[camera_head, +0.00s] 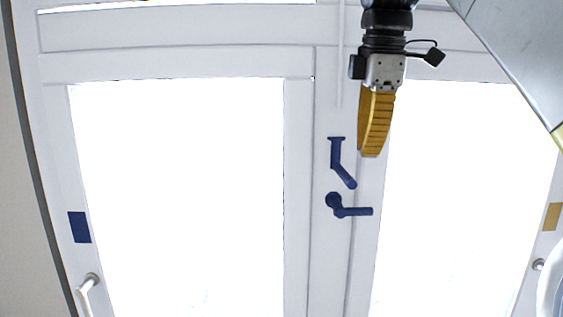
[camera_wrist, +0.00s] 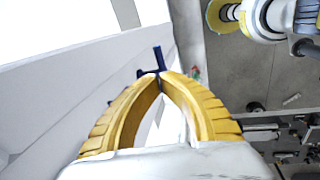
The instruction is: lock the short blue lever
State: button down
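Two blue levers are on the white door frame's middle post in the head view. The upper lever (camera_head: 336,155) hangs from its mount and bends down to the right. The lower lever (camera_head: 353,211) has a round hub, and its handle points right, about level. The lower one looks slightly shorter, but I cannot tell surely which is the short lever. My gripper (camera_head: 371,154), with yellow ribbed fingers, points down just right of the upper lever, apart from it in this view. In the wrist view my gripper (camera_wrist: 164,76) has its fingertips together, with blue lever parts (camera_wrist: 157,59) just beyond; contact is unclear.
Bright glass panes (camera_head: 180,190) flank the post. A white door handle (camera_head: 88,287) and a blue plate (camera_head: 79,227) are at left; a yellow plate (camera_head: 552,216) is at right. The wrist view shows grey floor (camera_wrist: 235,80) and equipment at right.

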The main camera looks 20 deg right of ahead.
jog(key=w+v, duration=0.1)
jog(key=v, duration=0.1)
jog(key=p, duration=0.2)
send_near(356, 208)
jog(key=shift+n, duration=0.4)
jog(key=x, duration=0.8)
jog(key=shift+w+d, duration=0.3)
jog(key=shift+w, duration=0.1)
jog(key=shift+w+f, duration=0.1)
jog(key=shift+w, duration=0.05)
jog(key=shift+y, duration=0.3)
jog(key=shift+s+d, duration=0.15)
jog(key=shift+s, duration=0.15)
jog(key=shift+w+f+y, duration=0.15)
jog(key=shift+w+y, duration=0.1)
jog(key=shift+y, duration=0.05)
